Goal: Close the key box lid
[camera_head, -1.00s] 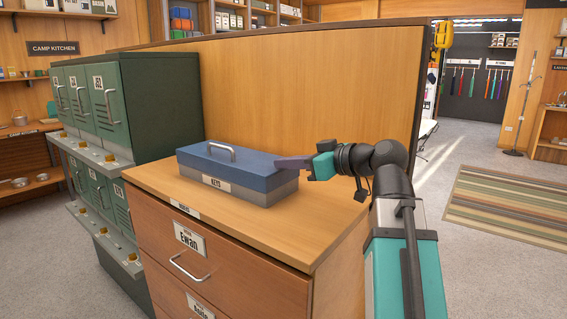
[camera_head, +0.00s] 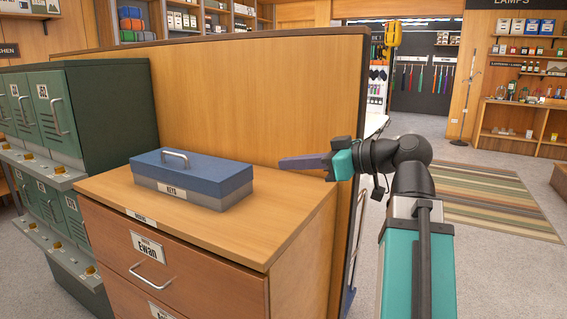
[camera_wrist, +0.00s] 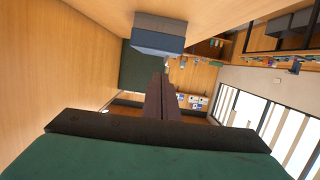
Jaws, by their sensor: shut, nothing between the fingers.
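The key box (camera_head: 192,178) sits on top of the wooden drawer cabinet in the head view. It has a grey lower part with a "KEYS" label and a blue lid (camera_head: 205,168) with a metal handle. The lid lies flat on the box, down all around as far as I can see. In the wrist view the box (camera_wrist: 158,36) shows near the top. My gripper (camera_head: 283,163) is shut and empty, to the right of the box and apart from it, at about lid height. It also shows in the wrist view (camera_wrist: 157,78).
The drawer cabinet (camera_head: 190,262) has a free wooden top around the box. Green lockers (camera_head: 110,110) stand close on its left. A wooden partition (camera_head: 240,90) rises right behind it. Open floor and a striped rug (camera_head: 490,195) lie to the right.

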